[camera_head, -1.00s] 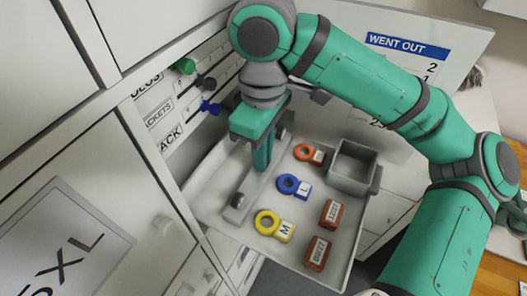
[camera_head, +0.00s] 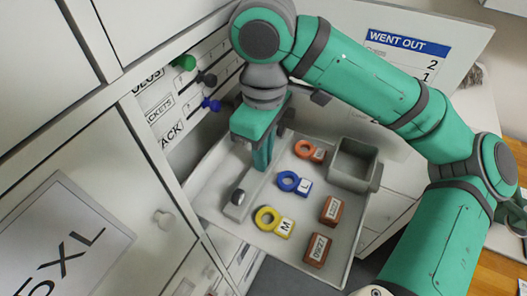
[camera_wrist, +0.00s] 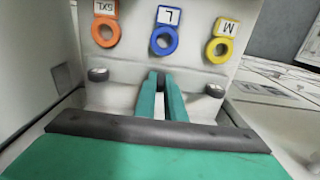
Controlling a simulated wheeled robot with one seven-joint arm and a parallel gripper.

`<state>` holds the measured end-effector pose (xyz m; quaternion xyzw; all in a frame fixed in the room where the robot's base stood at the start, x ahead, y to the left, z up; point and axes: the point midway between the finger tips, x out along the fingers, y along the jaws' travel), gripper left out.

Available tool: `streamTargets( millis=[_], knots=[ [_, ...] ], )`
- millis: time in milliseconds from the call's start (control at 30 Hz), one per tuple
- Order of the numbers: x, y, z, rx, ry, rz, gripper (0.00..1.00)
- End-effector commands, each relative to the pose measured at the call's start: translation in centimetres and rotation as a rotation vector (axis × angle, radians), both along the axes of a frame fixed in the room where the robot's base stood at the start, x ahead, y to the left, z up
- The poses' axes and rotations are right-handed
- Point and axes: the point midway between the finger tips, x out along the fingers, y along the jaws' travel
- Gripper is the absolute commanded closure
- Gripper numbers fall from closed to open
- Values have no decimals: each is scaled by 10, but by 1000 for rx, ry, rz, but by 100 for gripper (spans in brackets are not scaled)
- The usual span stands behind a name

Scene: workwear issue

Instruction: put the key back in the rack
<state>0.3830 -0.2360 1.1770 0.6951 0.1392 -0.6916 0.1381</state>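My gripper (camera_head: 263,165) points down over the pale tray (camera_head: 210,197). In the wrist view its two teal fingers (camera_wrist: 161,82) stand close together with a narrow gap and nothing visible between them. On the tray are three ring-shaped tags: orange 5XL (camera_wrist: 105,31), blue L (camera_wrist: 164,40) and yellow M (camera_wrist: 219,49). They also show in the head view as orange (camera_head: 304,149), blue (camera_head: 288,181) and yellow (camera_head: 267,218) rings. All lie apart from the fingers. I cannot tell which thing is the key or the rack.
Two brown numbered blocks (camera_head: 318,250) and a grey open box (camera_head: 356,163) sit on the tray. Green (camera_head: 184,62), dark (camera_head: 207,79) and blue (camera_head: 212,104) knobs stick out of the labelled panel at left. A "WENT OUT" board (camera_head: 460,35) stands behind my arm.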

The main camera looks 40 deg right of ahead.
Motion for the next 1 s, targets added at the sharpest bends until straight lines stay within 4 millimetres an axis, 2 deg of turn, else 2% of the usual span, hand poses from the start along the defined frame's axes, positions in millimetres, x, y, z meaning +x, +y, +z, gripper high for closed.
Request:
streamTargets(
  millis=[33,67,100,467,567,1000],
  knots=[
    [-1,0,-1,0,3,1,79],
    [0,0,-1,0,3,1,72],
    [0,0,-1,0,3,1,69],
    [0,0,5,-1,1,0,69],
    [1,0,16,-3,0,-1,69],
    [0,-1,91,-2,1,-1,69]
  ],
)
